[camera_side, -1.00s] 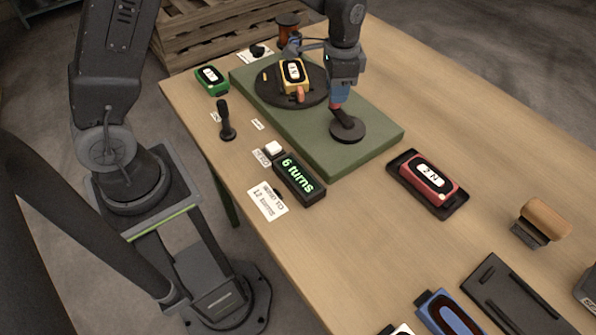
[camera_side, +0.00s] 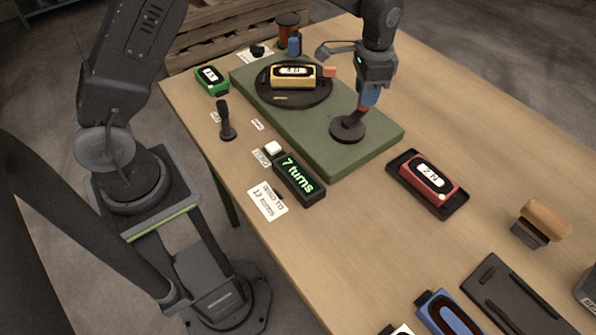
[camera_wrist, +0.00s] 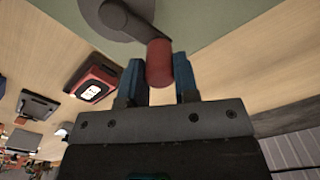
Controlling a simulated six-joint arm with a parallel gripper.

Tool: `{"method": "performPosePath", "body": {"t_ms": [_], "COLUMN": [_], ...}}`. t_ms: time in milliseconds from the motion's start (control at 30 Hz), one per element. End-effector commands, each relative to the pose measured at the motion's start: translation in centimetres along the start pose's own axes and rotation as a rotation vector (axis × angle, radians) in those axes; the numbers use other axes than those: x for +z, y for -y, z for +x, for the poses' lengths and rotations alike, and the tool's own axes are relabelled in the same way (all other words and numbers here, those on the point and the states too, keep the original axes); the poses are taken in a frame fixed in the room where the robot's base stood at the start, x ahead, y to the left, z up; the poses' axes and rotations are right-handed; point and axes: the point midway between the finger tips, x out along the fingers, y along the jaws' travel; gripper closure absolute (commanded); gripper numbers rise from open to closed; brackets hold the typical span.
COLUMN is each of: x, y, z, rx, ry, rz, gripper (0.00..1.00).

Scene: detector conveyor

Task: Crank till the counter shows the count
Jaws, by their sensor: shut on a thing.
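The counter (camera_side: 299,181) is a black box on the table with green lit text reading "7 turns". A white card (camera_side: 267,201) beside it reads "WIND TO", with a second line that looks like "12 turns". The crank is a dark disc (camera_side: 347,129) on the green base (camera_side: 330,158) with a red upright handle, also seen in the wrist view (camera_wrist: 159,63). My gripper (camera_side: 367,98) is shut on the crank handle, its blue fingers on either side of it in the wrist view (camera_wrist: 159,80). A dark turntable (camera_side: 284,100) on the base carries a yellow detector (camera_side: 293,75).
A white button block (camera_side: 273,148) sits by the counter. A black upright handle (camera_side: 226,125) and a green detector (camera_side: 211,80) stand at the left edge. A red detector (camera_side: 430,178) lies in a black tray to the right. A wooden-handled tool (camera_side: 541,222) is farther right.

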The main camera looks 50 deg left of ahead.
Motion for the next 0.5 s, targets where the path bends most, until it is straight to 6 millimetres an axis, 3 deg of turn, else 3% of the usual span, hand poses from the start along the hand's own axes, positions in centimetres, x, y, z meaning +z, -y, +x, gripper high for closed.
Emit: {"method": "performPosePath", "body": {"t_ms": [500], "x": [-1.1], "y": [-3.3], "z": [0.2], "rx": [0.007], "ry": [0.010], "rz": [0.004], "gripper": [0.87]}}
